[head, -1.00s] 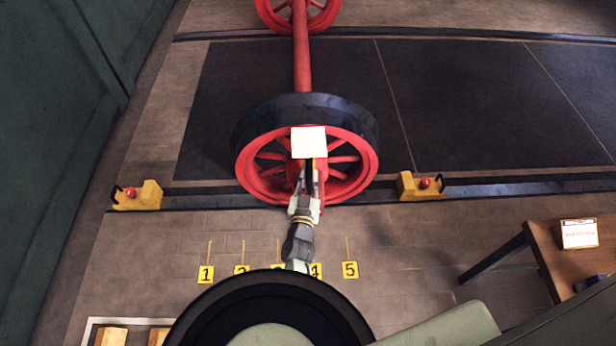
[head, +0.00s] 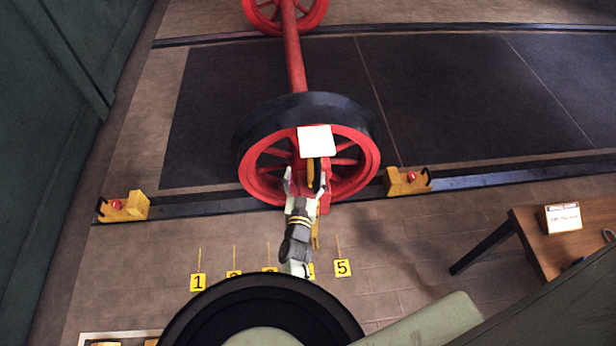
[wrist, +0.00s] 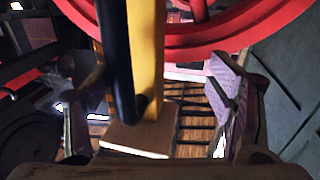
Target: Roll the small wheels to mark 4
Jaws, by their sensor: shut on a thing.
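The red spoked wheel with a dark tyre (head: 310,101) stands on the near rail, joined by a red axle (head: 294,62) to a second red wheel (head: 318,14) at the back. My gripper (head: 305,182) is at the front of the near wheel, shut on a yellow-and-black handle (head: 310,170) below a white plate (head: 317,141). The handle also shows in the wrist view (wrist: 145,55) between my fingers; the exact contact is unclear. Yellow floor marks run left to right, with 1 (head: 198,282) and 5 (head: 342,268) readable. Mark 4 (head: 310,270) is mostly hidden by my arm.
Yellow chocks with red knobs sit on the near rail, left (head: 124,206) and right (head: 407,181). The right chock is very close to the wheel; the left has a wide gap. A wooden table (head: 545,248) with a small box (head: 562,218) stands at right.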

